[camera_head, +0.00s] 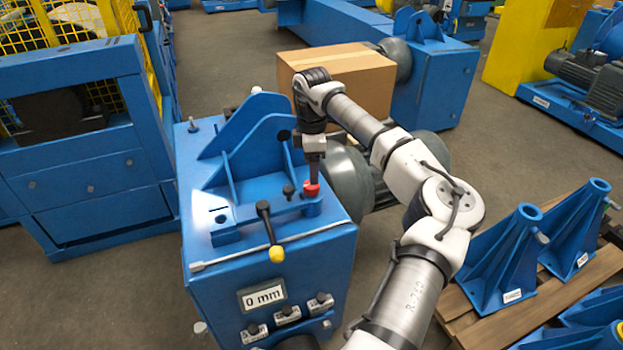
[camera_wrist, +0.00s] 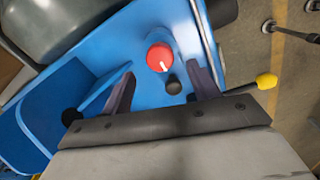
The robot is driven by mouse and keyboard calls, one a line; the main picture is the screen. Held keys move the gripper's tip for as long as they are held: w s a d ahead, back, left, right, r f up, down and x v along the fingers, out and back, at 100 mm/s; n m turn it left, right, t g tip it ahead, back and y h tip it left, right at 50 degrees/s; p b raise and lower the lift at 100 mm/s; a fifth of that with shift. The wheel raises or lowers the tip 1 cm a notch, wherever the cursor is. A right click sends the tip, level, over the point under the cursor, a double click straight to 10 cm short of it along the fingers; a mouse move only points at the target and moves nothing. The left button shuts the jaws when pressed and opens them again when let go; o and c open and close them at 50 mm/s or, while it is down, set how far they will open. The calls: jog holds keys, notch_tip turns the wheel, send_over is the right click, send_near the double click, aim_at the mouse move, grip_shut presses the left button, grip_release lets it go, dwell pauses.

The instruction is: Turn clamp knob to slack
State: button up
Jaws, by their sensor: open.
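The clamp knob, a red round knob (camera_head: 311,188), sits on the blue bracket on top of the blue machine (camera_head: 270,215). In the wrist view the red knob (camera_wrist: 159,57) shows a white pointer line on its top. My gripper (camera_head: 313,178) points down at the knob in the head view. In the wrist view its two dark fingers (camera_wrist: 160,85) are apart, and the knob shows beyond and between them. I cannot tell whether a finger touches the knob. A small black knob (camera_wrist: 173,85) lies close to the red one, between the fingers.
A black lever with a yellow end (camera_head: 275,253) stands at the machine's front, above a "0 mm" display (camera_head: 262,296). Upright blue plates (camera_head: 250,140) rise behind the bracket. A cardboard box (camera_head: 350,75) and a grey motor (camera_head: 350,175) are nearby.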

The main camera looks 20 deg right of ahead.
aim_at(311, 188)
jog(key=shift+f, duration=2.65)
jog(key=c, duration=1)
jog(key=shift+o, duration=0.2)
